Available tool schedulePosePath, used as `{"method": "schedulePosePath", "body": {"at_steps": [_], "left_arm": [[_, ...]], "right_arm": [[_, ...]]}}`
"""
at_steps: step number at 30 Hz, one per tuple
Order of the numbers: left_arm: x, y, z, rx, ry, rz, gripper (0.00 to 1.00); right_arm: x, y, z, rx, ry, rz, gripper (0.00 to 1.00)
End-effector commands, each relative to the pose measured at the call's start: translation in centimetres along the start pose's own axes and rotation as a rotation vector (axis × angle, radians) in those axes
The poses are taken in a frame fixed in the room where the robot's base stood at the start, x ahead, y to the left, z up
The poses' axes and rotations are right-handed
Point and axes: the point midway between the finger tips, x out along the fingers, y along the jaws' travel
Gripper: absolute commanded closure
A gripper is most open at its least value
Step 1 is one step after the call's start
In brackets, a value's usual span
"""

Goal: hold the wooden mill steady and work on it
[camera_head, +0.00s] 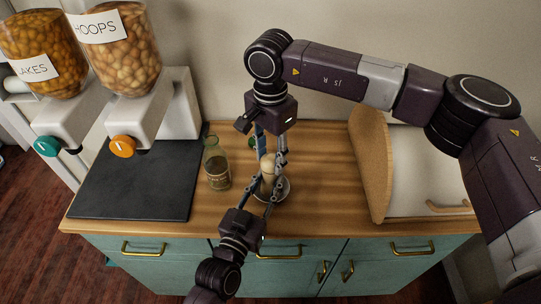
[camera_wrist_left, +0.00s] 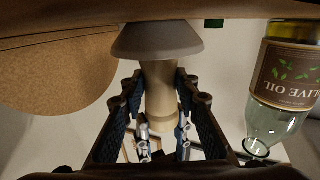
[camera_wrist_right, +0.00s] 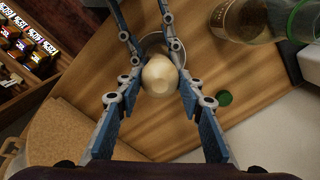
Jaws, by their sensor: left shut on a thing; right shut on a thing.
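The pale wooden mill (camera_head: 268,170) stands upright in a small metal bowl (camera_head: 285,188) on the wooden counter. My left gripper (camera_head: 270,192) comes in from the front and is shut around the mill's lower body. The left wrist view shows its fingers on both sides of the mill (camera_wrist_left: 160,85), with the bowl (camera_wrist_left: 155,42) at the picture's top. My right gripper (camera_head: 269,157) comes down from above and is shut on the mill's upper part. The right wrist view shows the mill's rounded top (camera_wrist_right: 159,74) between the blue-padded fingers. The fingers hide part of the mill.
An olive oil bottle (camera_head: 216,165) stands close to the left of the mill. A green cap (camera_wrist_right: 224,98) lies on the counter nearby. Two cereal dispensers (camera_head: 125,50) and a dark mat (camera_head: 135,190) are at left; a wooden bread box (camera_head: 372,165) is at right.

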Motion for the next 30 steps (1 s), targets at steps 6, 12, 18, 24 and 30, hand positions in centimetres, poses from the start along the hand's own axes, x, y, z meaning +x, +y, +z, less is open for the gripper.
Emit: {"method": "schedulePosePath", "body": {"at_steps": [6,12,18,24,30], "left_arm": [[-0.1,0.0,0.2,0.000,-0.004,0.000,1.00],[-0.1,0.0,0.2,0.000,-0.004,0.000,1.00],[-0.1,0.0,0.2,0.000,-0.004,0.000,1.00],[-0.1,0.0,0.2,0.000,-0.005,0.001,1.00],[0.0,0.0,0.2,0.000,-0.004,0.001,1.00]], "right_arm": [[0.0,0.0,-0.2,0.004,0.004,-0.001,0.58],[0.0,0.0,-0.1,0.003,0.002,-0.001,0.47],[-0.1,0.0,-0.1,0.002,0.001,-0.001,0.47],[-2.4,-0.1,-0.1,0.002,0.003,-0.004,0.47],[-6.8,-0.1,-0.1,0.003,0.003,-0.004,0.47]]}}
